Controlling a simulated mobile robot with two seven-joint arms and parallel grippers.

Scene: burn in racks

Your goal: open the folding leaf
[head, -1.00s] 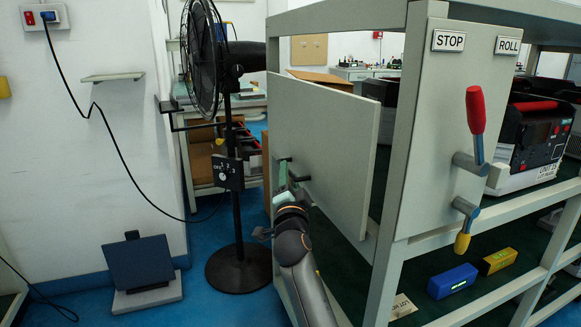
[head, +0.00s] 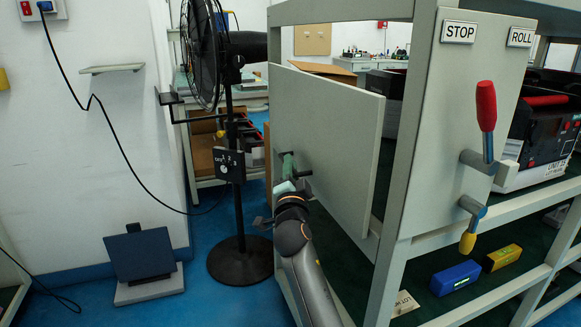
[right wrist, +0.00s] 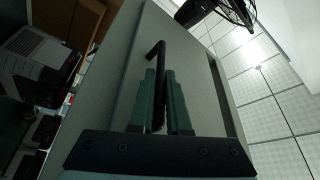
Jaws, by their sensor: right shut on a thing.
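The folding leaf (head: 335,135) is a flat grey-green panel on the near end of the rack, standing at an angle beside the rack's post. Its dark bar handle (head: 303,174) sticks out low on its face. My right gripper (head: 288,165) has green fingers and is at the handle. In the right wrist view the two fingers (right wrist: 160,95) are closed around the black handle (right wrist: 158,60), with the leaf's face (right wrist: 120,90) behind. The fingers hide part of the handle. My left gripper is not in view.
A black pedestal fan (head: 240,255) stands close left of my right arm. The rack post (head: 405,160) and the STOP/ROLL panel (head: 455,110) with its red-handled lever (head: 486,110) are at right. A low stand with a dark plate (head: 140,255) is on the blue floor at left.

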